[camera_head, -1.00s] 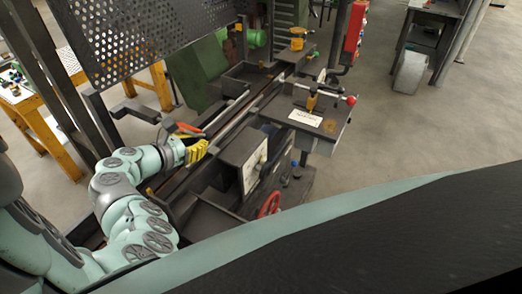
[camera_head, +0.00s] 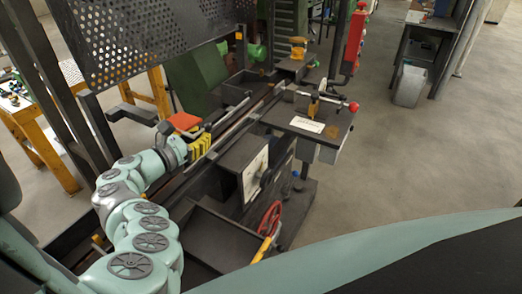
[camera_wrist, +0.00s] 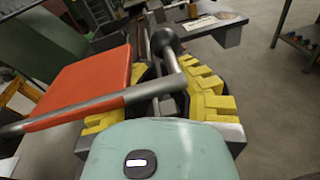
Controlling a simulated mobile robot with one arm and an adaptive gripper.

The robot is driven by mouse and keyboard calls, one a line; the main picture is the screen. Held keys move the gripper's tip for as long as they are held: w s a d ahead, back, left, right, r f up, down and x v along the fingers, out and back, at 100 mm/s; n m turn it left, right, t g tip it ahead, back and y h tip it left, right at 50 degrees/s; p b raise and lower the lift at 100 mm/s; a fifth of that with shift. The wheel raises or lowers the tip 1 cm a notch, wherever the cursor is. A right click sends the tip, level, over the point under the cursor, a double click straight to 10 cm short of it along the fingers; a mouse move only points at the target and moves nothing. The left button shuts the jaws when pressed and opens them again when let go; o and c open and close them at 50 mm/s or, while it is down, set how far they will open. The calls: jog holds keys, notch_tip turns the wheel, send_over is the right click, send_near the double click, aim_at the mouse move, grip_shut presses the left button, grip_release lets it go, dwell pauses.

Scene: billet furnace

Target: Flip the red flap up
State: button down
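The red flap (camera_head: 184,121) is an orange-red plate beside my gripper (camera_head: 201,144) at the left side of the machine. In the wrist view the flap (camera_wrist: 90,85) fills the left side, tilted, with a grey rod (camera_wrist: 150,92) along its near edge. The rod crosses in front of my yellow-padded gripper (camera_wrist: 165,95). A lever with a dark ball end (camera_wrist: 163,40) also shows between the fingers. The fingers are apart, with a gap between them, and they do not visibly clamp the flap. Contact between finger and flap is hidden.
A dark perforated panel (camera_head: 150,35) hangs above the arm. A box with a white dial (camera_head: 254,172), a red handwheel (camera_head: 270,218) and a small table with a red-knobbed lever (camera_head: 353,107) stand to the right. Open floor lies at far right.

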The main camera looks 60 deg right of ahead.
jog(key=shift+d+r+h, duration=0.15)
jog(key=shift+h, duration=0.35)
jog(key=shift+s+d+r+h+b, duration=0.15)
jog(key=shift+r+h+b, duration=0.15)
jog(key=shift+r, duration=0.15)
dwell(1.1)
jog(key=a, duration=0.7)
jog(key=shift+w+a+f, duration=0.3)
jog(key=shift+a+f, duration=0.1)
jog(key=shift+f, duration=0.05)
jog(key=c, duration=1.7)
grip_release()
